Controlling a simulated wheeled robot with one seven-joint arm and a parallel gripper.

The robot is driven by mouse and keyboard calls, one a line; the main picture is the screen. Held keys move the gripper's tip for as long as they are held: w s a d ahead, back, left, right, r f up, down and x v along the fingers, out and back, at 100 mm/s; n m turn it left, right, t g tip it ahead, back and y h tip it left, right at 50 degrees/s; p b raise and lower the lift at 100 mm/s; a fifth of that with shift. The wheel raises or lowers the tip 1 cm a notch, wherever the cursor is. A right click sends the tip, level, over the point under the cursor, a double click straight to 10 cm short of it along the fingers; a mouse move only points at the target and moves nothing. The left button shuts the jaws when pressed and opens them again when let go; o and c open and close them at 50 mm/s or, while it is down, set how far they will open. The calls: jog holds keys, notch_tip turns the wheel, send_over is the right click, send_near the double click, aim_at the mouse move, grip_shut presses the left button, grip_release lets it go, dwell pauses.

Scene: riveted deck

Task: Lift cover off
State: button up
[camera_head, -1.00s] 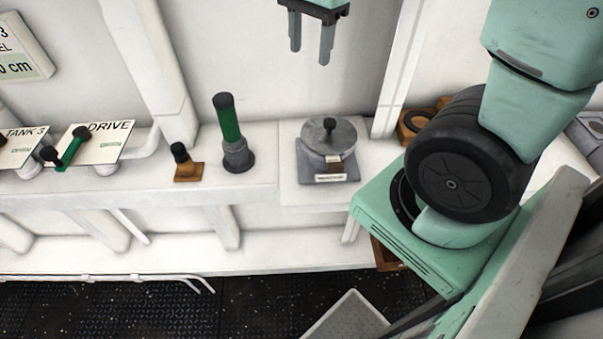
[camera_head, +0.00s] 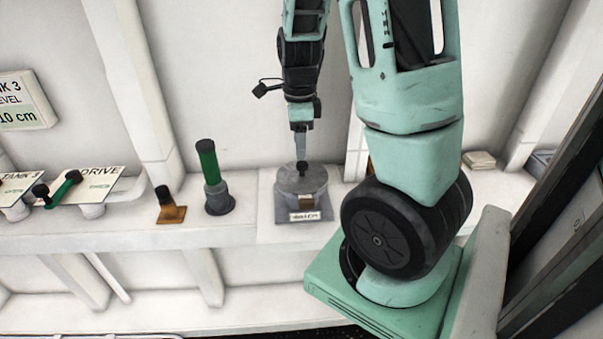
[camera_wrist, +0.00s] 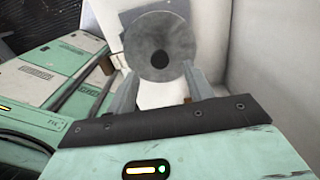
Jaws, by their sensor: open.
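The cover is a round grey metal lid (camera_head: 302,180) with a dark knob on top. It sits on a square grey base (camera_head: 290,214) that has a small label on its front, on the white ledge. In the wrist view the lid (camera_wrist: 174,32) appears as a grey disc with its black knob (camera_wrist: 160,60) near the middle. My gripper (camera_head: 301,156) is directly above the lid, at the knob, which it mostly hides in the head view. In the wrist view my gripper (camera_wrist: 160,85) has its two fingers apart, with the knob between and beyond their tips.
A green-handled lever (camera_head: 209,162) and a small brown block with a black knob (camera_head: 170,206) stand left of the cover. Labelled plates, one reading DRIVE (camera_head: 92,185), are farther left. The white wall (camera_head: 230,70) rises close behind the ledge.

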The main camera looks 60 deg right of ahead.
aim_at(302, 164)
jog(key=f, duration=0.5)
jog(key=f+p, duration=0.1)
jog(key=f, duration=0.1)
jog(key=shift+s+d+f, duration=0.1)
jog(key=shift+s+f, duration=0.05)
jog(key=shift+s, duration=0.15)
jog(key=c, duration=1.1)
